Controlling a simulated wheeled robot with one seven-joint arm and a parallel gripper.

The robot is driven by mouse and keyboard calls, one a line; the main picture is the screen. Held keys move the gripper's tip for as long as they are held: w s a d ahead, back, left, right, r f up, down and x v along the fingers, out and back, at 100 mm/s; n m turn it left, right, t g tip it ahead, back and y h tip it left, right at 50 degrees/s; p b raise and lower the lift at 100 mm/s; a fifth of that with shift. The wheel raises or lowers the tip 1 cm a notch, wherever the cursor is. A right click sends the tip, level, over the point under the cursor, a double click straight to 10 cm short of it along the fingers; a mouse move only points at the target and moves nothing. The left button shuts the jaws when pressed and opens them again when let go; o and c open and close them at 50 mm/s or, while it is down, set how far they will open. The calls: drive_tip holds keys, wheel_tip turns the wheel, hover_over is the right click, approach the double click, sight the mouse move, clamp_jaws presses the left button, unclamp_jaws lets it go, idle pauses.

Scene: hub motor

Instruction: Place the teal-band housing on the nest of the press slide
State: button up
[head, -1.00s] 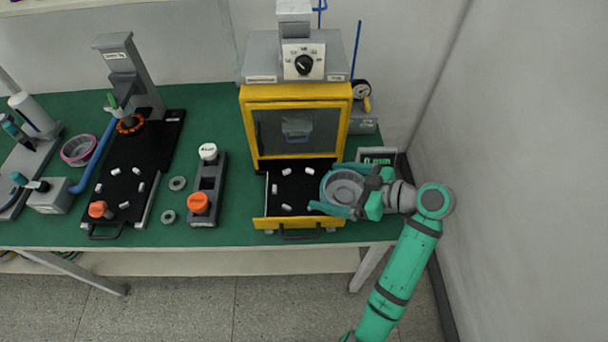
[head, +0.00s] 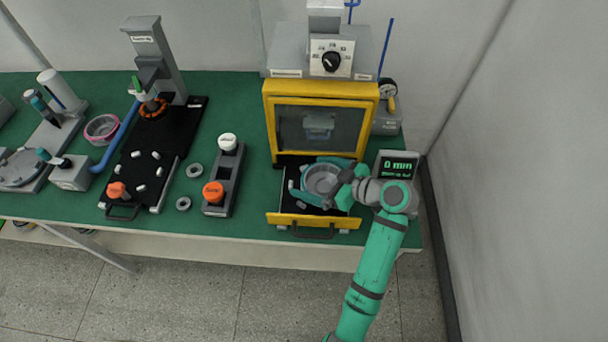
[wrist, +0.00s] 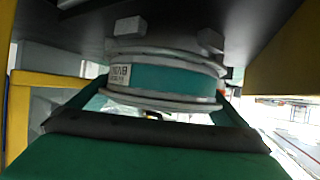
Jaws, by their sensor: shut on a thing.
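The teal-band housing (head: 321,179), a round grey ring-shaped part, is in my gripper (head: 318,183) over the press slide (head: 281,219) in the head view. The wrist view shows its teal band (wrist: 170,79) and a small label, with a finger on either side. My gripper is shut on it. The slide is pulled out, with a black top and yellow front. The housing and my gripper hide most of the nest. In the wrist view, grey pegs (wrist: 210,40) of the nest sit close against the housing's rim; I cannot tell whether it is seated.
The yellow-framed press (head: 320,88) stands right behind the slide. A display box (head: 397,165) reading 0 mm is to the right, close to my wrist. A grey fixture (head: 222,180) with orange and white knobs stands left of the slide. Another black slide (head: 140,165) lies further left.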

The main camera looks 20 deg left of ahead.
sight(308, 178)
drive_tip(key=x, duration=0.3)
drive_tip(key=shift+a+f, duration=0.1)
drive_tip(key=shift+f, duration=0.35)
drive_tip(key=shift+c, duration=0.8)
drive_tip(key=o, duration=1.3)
drive_tip(key=v, duration=1.2)
